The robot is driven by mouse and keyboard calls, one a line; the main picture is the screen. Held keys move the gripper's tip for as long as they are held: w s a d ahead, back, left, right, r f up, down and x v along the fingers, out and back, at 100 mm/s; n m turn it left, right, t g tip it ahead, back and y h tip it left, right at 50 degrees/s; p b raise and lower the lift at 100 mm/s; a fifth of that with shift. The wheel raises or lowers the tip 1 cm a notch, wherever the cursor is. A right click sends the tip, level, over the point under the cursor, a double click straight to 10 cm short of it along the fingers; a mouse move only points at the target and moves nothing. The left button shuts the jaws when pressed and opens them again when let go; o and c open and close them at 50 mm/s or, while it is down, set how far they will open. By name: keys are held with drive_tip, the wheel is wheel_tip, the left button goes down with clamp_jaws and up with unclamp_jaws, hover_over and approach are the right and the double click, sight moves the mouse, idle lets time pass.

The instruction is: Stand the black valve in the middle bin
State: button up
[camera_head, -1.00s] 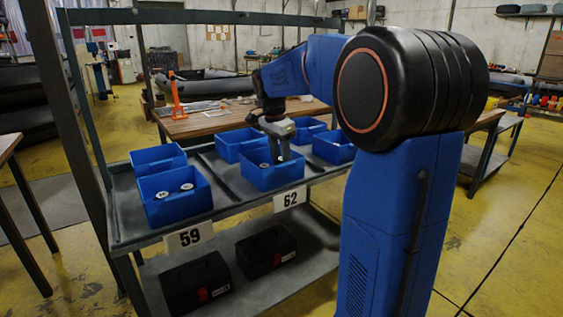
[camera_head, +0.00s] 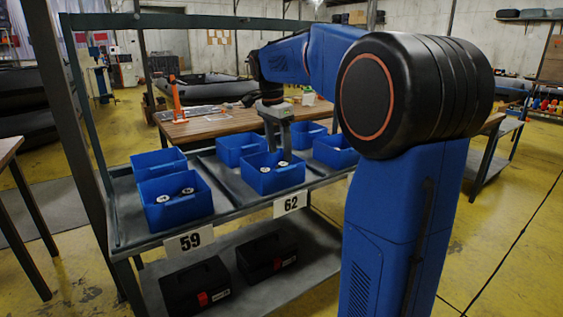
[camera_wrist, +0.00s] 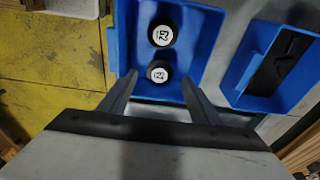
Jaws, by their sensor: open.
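The middle bin (camera_head: 275,184) is a blue open box in the front row, behind tag 62. Two black valves with round white labelled faces stand upright in it, faces up; in the wrist view one (camera_wrist: 158,72) is nearer my fingers and the other (camera_wrist: 161,35) is just beyond. The bin's blue wall also shows in the wrist view (camera_wrist: 112,50). My gripper (camera_head: 279,156) points down over this bin. Its fingers (camera_wrist: 160,88) are open and spread, with nothing held between them. From the head, the valves are mostly hidden by the bin wall and fingers.
The left front bin (camera_head: 180,213) holds two similar valves. A right bin (camera_head: 335,158) and back bins (camera_head: 158,163), (camera_head: 240,148) stand nearby. A neighbouring bin in the wrist view (camera_wrist: 240,97) holds a dark object. Black cases (camera_head: 195,285) lie below. A shelf post (camera_head: 85,150) stands left.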

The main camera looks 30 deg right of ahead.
wheel_tip(320, 180, up, 6)
drive_tip(key=s+a+f+n, duration=0.1)
drive_tip(key=s, duration=0.1)
drive_tip(key=s+a+n, duration=0.1)
drive_tip(key=s+a, duration=0.1)
drive_tip(key=s, duration=0.1)
drive_tip(key=s+a+f+n+t, duration=0.1)
drive_tip(key=s+a+n, duration=0.1)
drive_tip(key=shift+s+a+f, duration=0.15)
drive_tip(key=shift+a+f, duration=0.05)
drive_tip(key=shift+f, duration=0.15)
drive_tip(key=s+a+f+n+t, duration=0.1)
drive_tip(key=s+a+f+n, duration=0.2)
drive_tip(key=s+f, duration=0.3)
drive_tip(key=s+a+f+n+t+y, duration=0.1)
drive_tip(key=s+a+f+n, duration=0.2)
drive_tip(key=s+f+n, duration=0.3)
drive_tip(key=s+a+f+n+t, duration=0.1)
drive_tip(key=s+a+f+n, duration=0.2)
drive_tip(key=s+f, duration=0.5)
drive_tip(key=s+n, duration=0.1)
drive_tip(key=s, duration=0.2)
drive_tip(key=shift+a+n+t+y, duration=0.25)
drive_tip(key=shift+n+t+y, duration=0.05)
drive_tip(key=shift+t+y, duration=0.1)
drive_tip(key=shift+r, duration=0.1)
